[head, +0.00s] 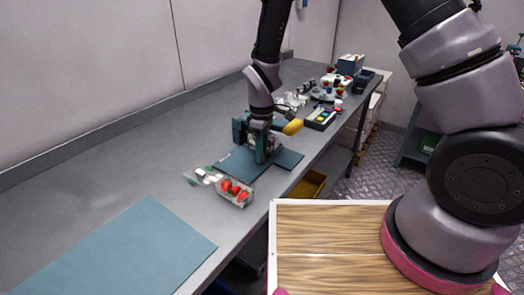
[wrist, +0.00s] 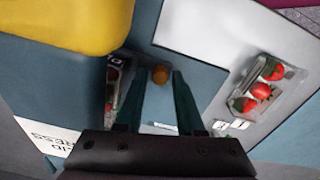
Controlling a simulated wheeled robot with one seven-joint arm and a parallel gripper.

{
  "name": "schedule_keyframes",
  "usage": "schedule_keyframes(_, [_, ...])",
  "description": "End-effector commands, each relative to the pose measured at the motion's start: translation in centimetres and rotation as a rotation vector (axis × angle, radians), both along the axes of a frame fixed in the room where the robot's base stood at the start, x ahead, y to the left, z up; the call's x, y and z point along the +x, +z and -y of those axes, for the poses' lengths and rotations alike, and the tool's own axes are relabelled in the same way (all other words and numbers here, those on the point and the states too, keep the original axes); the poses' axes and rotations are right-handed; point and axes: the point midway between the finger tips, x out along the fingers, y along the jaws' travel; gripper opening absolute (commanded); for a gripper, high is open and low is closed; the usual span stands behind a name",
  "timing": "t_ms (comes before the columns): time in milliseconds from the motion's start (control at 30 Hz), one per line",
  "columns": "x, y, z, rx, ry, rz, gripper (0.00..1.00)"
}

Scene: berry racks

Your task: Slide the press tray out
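The lid press (head: 240,130) is a blue block with a yellow handle (head: 292,127), standing on a blue-grey mat on the bench. In the wrist view its blue body (wrist: 45,85) carries a white label (wrist: 50,135), and the yellow handle (wrist: 70,25) fills the upper left. A small brown-orange knob (wrist: 160,75) lies between my fingertips, with slight gaps seeming to show either side. My gripper (wrist: 158,88) points down and looks open; it is beside the press in the head view (head: 264,150). The press tray is mostly hidden; a dark opening (wrist: 114,80) shows something clear and red.
A clear punnet of red berries (head: 235,191) sits nearby, with a clear lid-like piece (head: 201,176) beside it. Another blue mat (head: 130,250) lies on the near bench. A dark tray (head: 322,117) and several small items crowd the far bench.

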Motion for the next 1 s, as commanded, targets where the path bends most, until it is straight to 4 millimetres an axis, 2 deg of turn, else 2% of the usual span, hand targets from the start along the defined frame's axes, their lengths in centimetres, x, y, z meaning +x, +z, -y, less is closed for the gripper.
schedule_keyframes(67, [0.00,0.02,0.00,0.000,0.000,0.000,0.37])
schedule_keyframes(167, [0.00,0.02,0.00,0.000,0.000,0.000,0.02])
schedule_keyframes(200, [0.00,0.03,0.00,0.000,0.000,0.000,0.00])
schedule_keyframes(1000, [0.01,0.06,0.01,0.000,-0.001,0.000,0.00])
